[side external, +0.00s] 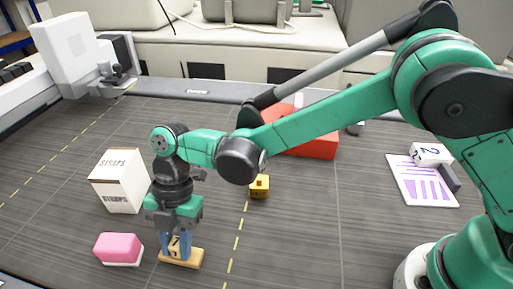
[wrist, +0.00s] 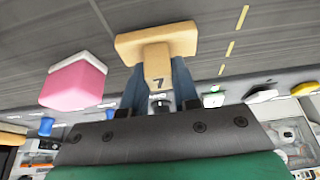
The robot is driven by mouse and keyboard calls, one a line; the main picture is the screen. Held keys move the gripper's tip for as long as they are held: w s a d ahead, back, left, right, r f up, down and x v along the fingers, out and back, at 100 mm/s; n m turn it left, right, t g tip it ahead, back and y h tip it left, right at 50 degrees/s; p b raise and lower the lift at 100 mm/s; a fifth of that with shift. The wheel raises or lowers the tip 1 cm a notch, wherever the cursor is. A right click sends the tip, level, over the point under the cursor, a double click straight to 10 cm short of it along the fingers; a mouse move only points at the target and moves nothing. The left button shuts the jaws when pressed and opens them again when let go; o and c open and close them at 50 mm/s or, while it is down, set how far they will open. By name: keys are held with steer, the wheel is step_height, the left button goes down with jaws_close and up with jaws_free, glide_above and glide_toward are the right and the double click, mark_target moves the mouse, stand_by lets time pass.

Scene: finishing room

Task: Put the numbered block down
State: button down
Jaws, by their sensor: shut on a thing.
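My gripper (side external: 176,240) points down at the front left of the table, its blue fingers closed on a tan wooden block (side external: 174,250). The block stands on or right against a flat wooden piece (side external: 190,259); I cannot tell whether they touch. In the wrist view the block (wrist: 158,68) sits between the fingers (wrist: 159,92), shows a dark 7, and the wider wooden piece (wrist: 128,44) lies beyond it. A white block (side external: 431,153) marked 2 is at the far right, by a purple-printed sheet (side external: 420,186).
A pink block with a white base (side external: 118,248) is close left of my gripper. A white STRAPS box (side external: 120,182) stands behind it. A small yellow block (side external: 260,186) and a red box (side external: 308,142) are farther back. The table right of the dashed line is mostly clear.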

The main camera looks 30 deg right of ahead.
steer(key=shift+f, duration=0.15)
steer(key=c, duration=0.7)
jaws_free()
steer(key=shift+o, duration=0.2)
steer(key=w+d+r+m+t, duration=0.35)
steer(key=d+r+m, duration=0.25)
steer(key=d+r, duration=0.6)
steer(key=s+d+m+t+h, duration=0.1)
steer(key=s+d+m+t, duration=0.2)
steer(key=d+m, duration=0.5)
steer(key=s+d+m+t+h, duration=0.2)
steer(key=s+d+m+t, duration=0.1)
steer(key=d+m, duration=0.6)
steer(key=m+t, duration=0.1)
steer(key=m, duration=0.3)
steer(key=shift+s+f, duration=0.2)
steer(key=shift+s, duration=0.2)
